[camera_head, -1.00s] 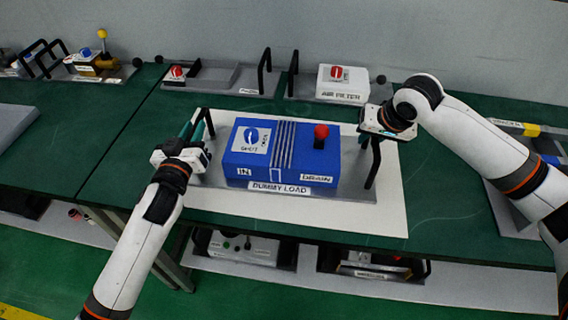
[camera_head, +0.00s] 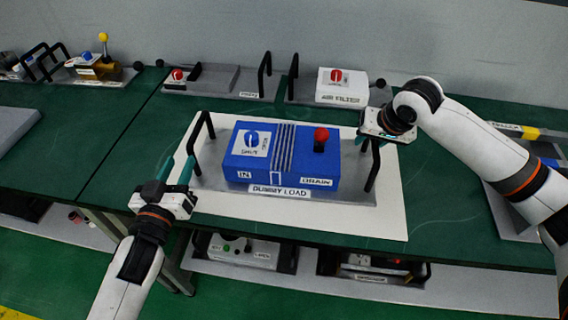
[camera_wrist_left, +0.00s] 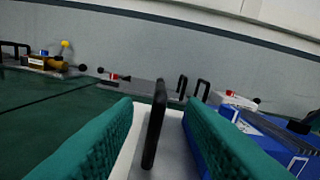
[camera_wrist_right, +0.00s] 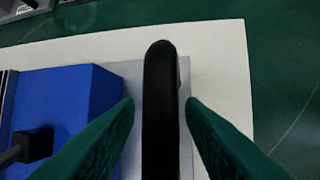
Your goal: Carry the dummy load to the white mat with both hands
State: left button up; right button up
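The dummy load (camera_head: 282,162), a blue box with a red knob on a grey base plate, lies flat on the white mat (camera_head: 388,215). Its left black handle (camera_head: 201,122) stands free of my left gripper (camera_head: 179,162), which is open and empty in front of it. In the left wrist view, this handle (camera_wrist_left: 155,128) rises ahead in the gap between the spread fingers. My right gripper (camera_head: 371,143) is over the right handle (camera_head: 373,172). In the right wrist view, that handle (camera_wrist_right: 160,110) stands between the open fingers with a gap on each side.
An air filter unit (camera_head: 342,88) and another handled tray (camera_head: 222,80) stand at the back of the green table (camera_head: 130,165). A grey unit with a yellow part (camera_head: 528,132) is at the right. A lower shelf holds more units (camera_head: 243,250).

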jog(key=shift+r, duration=0.1)
pick_arm(q)
jog(key=shift+s+a, duration=0.1)
jog(key=shift+s, duration=0.95)
pick_arm(e)
jog(key=v, duration=1.1)
jog(key=shift+s+r, duration=0.15)
jog(key=shift+r, duration=0.25)
pick_arm(q)
jog(key=shift+f, duration=0.1)
pick_arm(e)
jog(key=shift+d+f, duration=0.1)
